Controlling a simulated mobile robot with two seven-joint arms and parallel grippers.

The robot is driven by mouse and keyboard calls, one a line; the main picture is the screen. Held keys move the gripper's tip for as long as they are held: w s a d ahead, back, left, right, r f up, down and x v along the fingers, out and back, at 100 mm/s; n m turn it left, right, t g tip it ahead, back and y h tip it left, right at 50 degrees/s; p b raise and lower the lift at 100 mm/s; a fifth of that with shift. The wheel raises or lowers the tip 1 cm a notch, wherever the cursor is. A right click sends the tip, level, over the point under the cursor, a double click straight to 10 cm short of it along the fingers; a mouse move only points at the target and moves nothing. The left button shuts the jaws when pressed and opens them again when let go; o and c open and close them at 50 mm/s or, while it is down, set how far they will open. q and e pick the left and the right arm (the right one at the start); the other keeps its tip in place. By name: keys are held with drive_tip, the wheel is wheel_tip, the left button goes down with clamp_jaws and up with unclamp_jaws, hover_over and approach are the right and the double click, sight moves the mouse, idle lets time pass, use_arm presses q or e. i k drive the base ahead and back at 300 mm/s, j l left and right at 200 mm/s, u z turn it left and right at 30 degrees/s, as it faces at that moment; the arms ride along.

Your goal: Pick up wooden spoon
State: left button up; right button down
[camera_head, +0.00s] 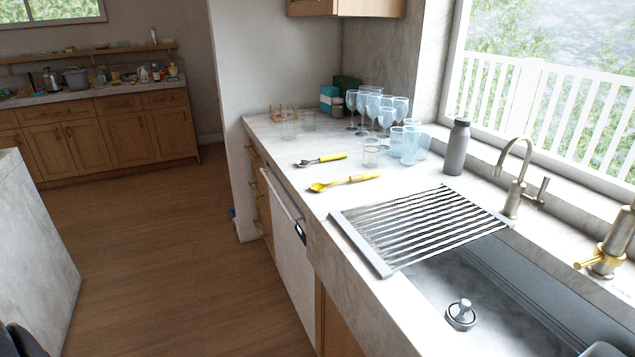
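The farther one (321,160) has a grey metal head and a yellow handle. I cannot make out a plainly wooden spoon, and neither utensil clearly looks like wood. Neither gripper can be seen. Nothing is touching the utensils.
A slatted drying rack (420,228) lies partly over the sink (500,290). Several glasses (409,146), a grey bottle (456,148) and a tap (517,180) stand behind. The wooden floor (160,250) left of the counter is clear. A stone-sided island (35,255) stands at the left edge.

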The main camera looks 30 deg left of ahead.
sight(316, 188)
drive_tip(key=u, duration=0.9)
drive_tip(key=i+j+z, duration=0.1)
drive_tip(key=z, duration=1.55)
drive_tip(key=j+z, duration=0.8)
drive_tip(key=k+j+z, duration=0.2)
drive_tip(key=j+z, duration=0.2)
drive_tip(key=k+j+z, duration=0.15)
drive_tip(key=j+z, duration=0.25)
drive_tip(key=k+j+z, duration=0.15)
drive_tip(key=k+j, duration=0.2)
drive_tip(key=j, duration=0.2)
drive_tip(key=k+j+z, duration=0.1)
drive_tip(key=k+j, duration=0.25)
drive_tip(key=j, duration=0.2)
drive_tip(key=k+j+z, duration=0.15)
drive_tip(key=k+j, duration=0.2)
drive_tip(key=j, duration=0.1)
